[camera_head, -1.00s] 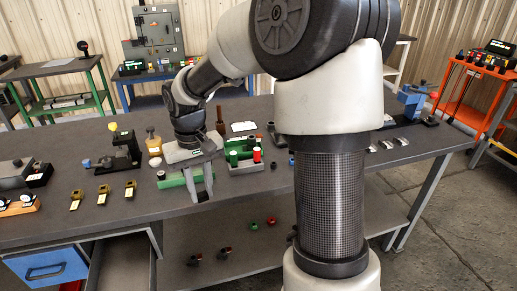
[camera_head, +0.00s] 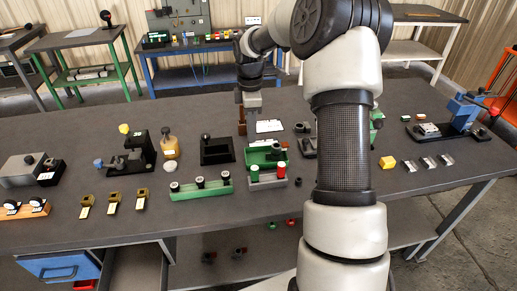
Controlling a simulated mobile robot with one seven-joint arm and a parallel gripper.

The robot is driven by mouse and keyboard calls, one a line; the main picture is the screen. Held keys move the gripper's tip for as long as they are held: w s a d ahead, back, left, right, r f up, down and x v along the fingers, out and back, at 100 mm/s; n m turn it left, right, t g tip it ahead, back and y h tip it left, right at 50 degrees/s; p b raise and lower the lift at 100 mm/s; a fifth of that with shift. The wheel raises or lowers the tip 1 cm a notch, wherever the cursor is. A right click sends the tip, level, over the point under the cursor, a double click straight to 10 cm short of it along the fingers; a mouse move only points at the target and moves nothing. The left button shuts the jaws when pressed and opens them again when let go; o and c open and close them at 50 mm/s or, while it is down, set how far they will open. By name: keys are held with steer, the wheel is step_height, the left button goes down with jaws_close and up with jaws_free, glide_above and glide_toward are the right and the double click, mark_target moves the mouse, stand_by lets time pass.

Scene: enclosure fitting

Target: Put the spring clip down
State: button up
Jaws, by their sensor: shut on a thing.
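I cannot tell how high above the bench the fingertips are. A black open tray (camera_head: 217,158) lies to the front left of the gripper, and a green tray (camera_head: 262,155) lies in front of it.
A green rack (camera_head: 200,190) with black-topped cylinders stands in front of the trays. An amber bottle (camera_head: 169,145) and a black fixture (camera_head: 130,158) stand left. Silver pieces (camera_head: 427,163) and a blue vise (camera_head: 465,110) are right. My arm hides part of the bench.

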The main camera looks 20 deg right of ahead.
mark_target(252, 161)
step_height(252, 161, down, 9)
steer(key=shift+s+f+b, duration=0.15)
steer(key=shift+f+b, duration=0.05)
steer(key=shift+b, duration=0.2)
steer(key=shift+f, duration=0.1)
steer(key=o, duration=1)
step_height(252, 161, up, 12)
steer(key=shift+r+p, duration=0.15)
steer(key=shift+p, duration=0.45)
